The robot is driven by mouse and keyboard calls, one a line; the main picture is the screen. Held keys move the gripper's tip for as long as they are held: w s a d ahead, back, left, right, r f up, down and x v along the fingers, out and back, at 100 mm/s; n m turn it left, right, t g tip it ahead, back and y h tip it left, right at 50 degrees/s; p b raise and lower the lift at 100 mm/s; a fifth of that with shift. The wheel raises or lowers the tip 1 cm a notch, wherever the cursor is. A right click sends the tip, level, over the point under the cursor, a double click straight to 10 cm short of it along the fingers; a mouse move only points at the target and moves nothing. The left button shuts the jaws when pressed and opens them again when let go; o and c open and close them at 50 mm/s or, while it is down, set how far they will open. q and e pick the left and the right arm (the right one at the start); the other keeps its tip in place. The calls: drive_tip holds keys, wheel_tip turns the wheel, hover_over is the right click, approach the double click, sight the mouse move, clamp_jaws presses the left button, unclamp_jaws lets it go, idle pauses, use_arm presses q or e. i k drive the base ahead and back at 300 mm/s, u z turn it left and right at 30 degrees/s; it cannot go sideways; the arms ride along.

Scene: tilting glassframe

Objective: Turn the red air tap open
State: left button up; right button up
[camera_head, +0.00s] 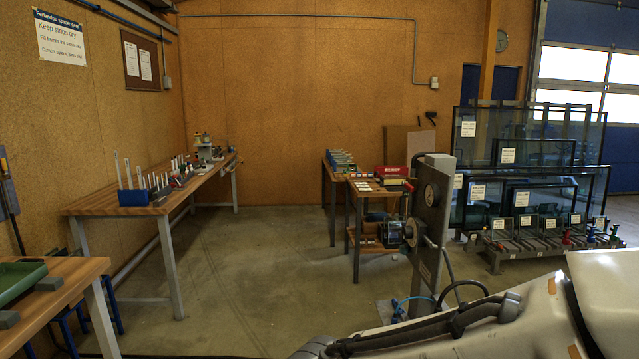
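Neither of my grippers is in view. A white shell with a dark cable, which looks like part of my own body, fills the lower right.
A small table with a red box (391,171) stands behind the post. A rack with dark glass frames (530,150) is at right. A long wooden bench (110,204) runs along the left wall, and a table with a green tray (20,281) is nearer. The middle floor is clear.

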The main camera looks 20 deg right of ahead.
sight(407, 186)
drive_tip(key=u, duration=0.5)
drive_tip(key=i, duration=1.4)
drive_tip(key=z, duration=0.95)
drive_tip(key=i, duration=0.6)
drive_tip(key=z, duration=0.55)
